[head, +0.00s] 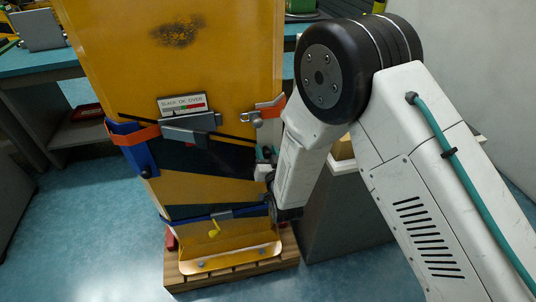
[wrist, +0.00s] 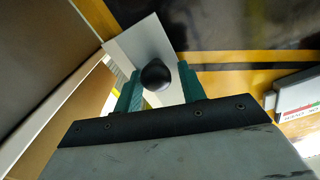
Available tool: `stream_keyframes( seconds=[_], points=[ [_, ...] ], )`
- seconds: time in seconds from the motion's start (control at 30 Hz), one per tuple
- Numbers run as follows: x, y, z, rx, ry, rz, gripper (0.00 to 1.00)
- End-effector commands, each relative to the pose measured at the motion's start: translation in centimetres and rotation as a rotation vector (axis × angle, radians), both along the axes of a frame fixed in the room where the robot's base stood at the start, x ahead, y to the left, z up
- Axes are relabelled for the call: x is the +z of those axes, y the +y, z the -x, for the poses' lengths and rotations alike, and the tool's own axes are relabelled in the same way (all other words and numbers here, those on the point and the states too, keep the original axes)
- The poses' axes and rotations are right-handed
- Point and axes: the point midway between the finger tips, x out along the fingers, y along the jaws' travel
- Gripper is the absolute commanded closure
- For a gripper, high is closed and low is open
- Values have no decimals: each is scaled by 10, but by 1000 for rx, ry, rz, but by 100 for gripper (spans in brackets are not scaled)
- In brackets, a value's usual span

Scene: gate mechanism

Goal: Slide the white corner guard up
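The white corner guard (wrist: 146,42) is a pale plate set at an angle at the edge of the yellow panel in the wrist view. A round black knob (wrist: 155,75) stands out from it. My gripper (wrist: 160,72) has its two teal fingers on either side of the knob, with a narrow gap at the right finger, so it looks open around the knob. In the head view my gripper (head: 266,160) is at the right edge of the panel, partly hidden by my own wrist. A small pale piece of the guard (head: 261,173) seems to show there.
The yellow panel (head: 215,75) stands on a wooden pallet (head: 232,278). An orange and grey latch (head: 266,111) is on its right edge above my gripper. A grey bar (head: 190,129) with a label (head: 183,104) crosses the front. A blue bracket (head: 136,150) is at left.

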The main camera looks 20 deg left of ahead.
Motion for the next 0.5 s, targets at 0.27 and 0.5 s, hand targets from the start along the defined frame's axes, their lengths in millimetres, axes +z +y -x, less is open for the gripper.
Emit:
stream_keyframes(
  seconds=[0.27,0.5],
  points=[
    [-2,-1,0,0,4,2,51],
    [-3,-12,21,1,6,4,51]
  ],
)
